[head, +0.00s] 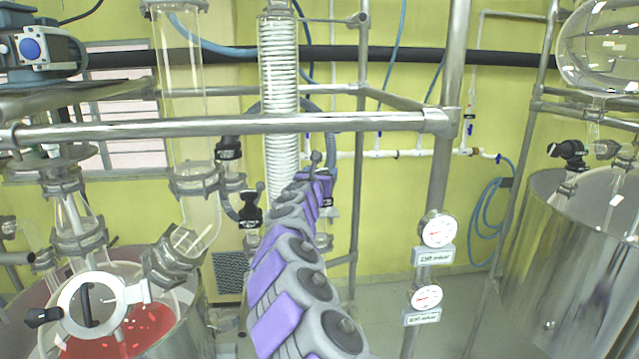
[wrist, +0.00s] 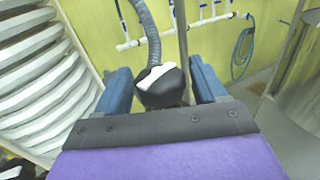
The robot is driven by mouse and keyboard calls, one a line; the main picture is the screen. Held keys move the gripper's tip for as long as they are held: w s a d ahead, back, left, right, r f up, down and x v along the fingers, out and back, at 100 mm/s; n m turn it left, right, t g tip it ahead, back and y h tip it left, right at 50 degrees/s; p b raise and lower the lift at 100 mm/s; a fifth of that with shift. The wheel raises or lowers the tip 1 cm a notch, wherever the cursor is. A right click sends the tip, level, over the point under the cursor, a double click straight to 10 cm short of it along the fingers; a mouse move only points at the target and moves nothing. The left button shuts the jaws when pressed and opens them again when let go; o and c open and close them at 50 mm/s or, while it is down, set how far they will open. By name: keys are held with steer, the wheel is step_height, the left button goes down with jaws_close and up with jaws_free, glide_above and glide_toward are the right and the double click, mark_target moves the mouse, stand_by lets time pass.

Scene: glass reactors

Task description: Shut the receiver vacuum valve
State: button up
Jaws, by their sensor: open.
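In the wrist view a black valve knob (wrist: 165,86) with a white bar on top sits between the two blue fingers of my gripper (wrist: 163,88). A grey corrugated hose runs up from behind it. The fingers are open, one on each side of the knob, with no clear contact. In the head view my purple and grey arm reaches away to the gripper (head: 316,178), in front of the coiled glass condenser's right side. The gripper mostly hides the valve there. I cannot tell from the label which valve this is.
The white-coiled condenser (head: 279,80) stands close on the left. Black valves (head: 250,210) sit left of my arm. A steel rail (head: 250,124) crosses above, and a post with gauges (head: 437,229) stands right. A steel vessel (head: 570,270) is far right; the floor between is clear.

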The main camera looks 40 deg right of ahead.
steer(key=shift+f+n+t+y+b, duration=0.15)
steer(key=shift+n+t+y+b, duration=0.9)
steer(key=shift+b, duration=0.75)
steer(key=shift+f+n+t+y+b, duration=0.1)
steer(key=shift+n+t+y+b, duration=0.95)
steer(key=shift+b, duration=0.7)
steer(key=shift+n+t+y+b, duration=0.6)
steer(key=shift+y+b, duration=0.15)
steer(key=shift+y, duration=0.45)
steer(key=shift+d+r+n+t+y, duration=0.15)
steer(key=shift+n+t+y, duration=0.15)
steer(key=shift+n+y, duration=0.45)
steer(key=shift+w, duration=0.1)
